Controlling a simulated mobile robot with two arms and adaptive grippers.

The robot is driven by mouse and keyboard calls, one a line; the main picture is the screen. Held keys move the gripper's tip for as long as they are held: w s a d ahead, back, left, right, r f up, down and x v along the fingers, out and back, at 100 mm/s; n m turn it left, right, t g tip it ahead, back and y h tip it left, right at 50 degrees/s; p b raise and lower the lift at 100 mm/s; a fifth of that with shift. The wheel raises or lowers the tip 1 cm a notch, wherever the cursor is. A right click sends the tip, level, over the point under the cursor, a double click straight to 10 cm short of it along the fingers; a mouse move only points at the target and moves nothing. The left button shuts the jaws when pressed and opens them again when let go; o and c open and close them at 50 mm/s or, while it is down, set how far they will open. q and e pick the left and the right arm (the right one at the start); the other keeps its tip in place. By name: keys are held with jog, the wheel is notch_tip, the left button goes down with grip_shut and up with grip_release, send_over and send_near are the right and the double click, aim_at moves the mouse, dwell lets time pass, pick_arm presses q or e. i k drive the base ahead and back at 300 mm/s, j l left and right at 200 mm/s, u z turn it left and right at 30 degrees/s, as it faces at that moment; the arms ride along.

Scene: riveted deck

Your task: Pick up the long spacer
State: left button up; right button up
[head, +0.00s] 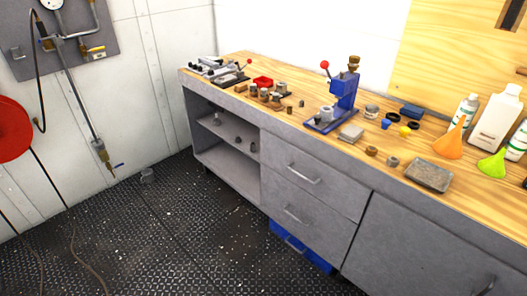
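I cannot tell for certain which part is the long spacer. Several small cylindrical parts (276,98) stand in a group on the left part of the wooden bench top. More small grey pieces (239,142) lie on the open shelf below. A single grey cylinder (147,175) stands on the deck left of the bench. Two small ring-like parts, one brown (371,151) and one grey (393,161), lie near the bench's front edge. Neither of my grippers is in view.
The workbench (310,150) has grey drawers and a wooden top. A blue press (344,98) stands on it, with bottles (497,115) and funnels (450,143) at right. A blue bin (300,247) sits under the drawers. The deck in front is mostly clear; a hose hangs at left.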

aim_at(253, 144)
jog(key=j+z, duration=0.15)
jog(key=i+j+z, duration=0.25)
jog(key=z, duration=0.2)
jog(key=i+j+z, duration=0.25)
jog(key=z, duration=0.25)
jog(key=j, duration=0.1)
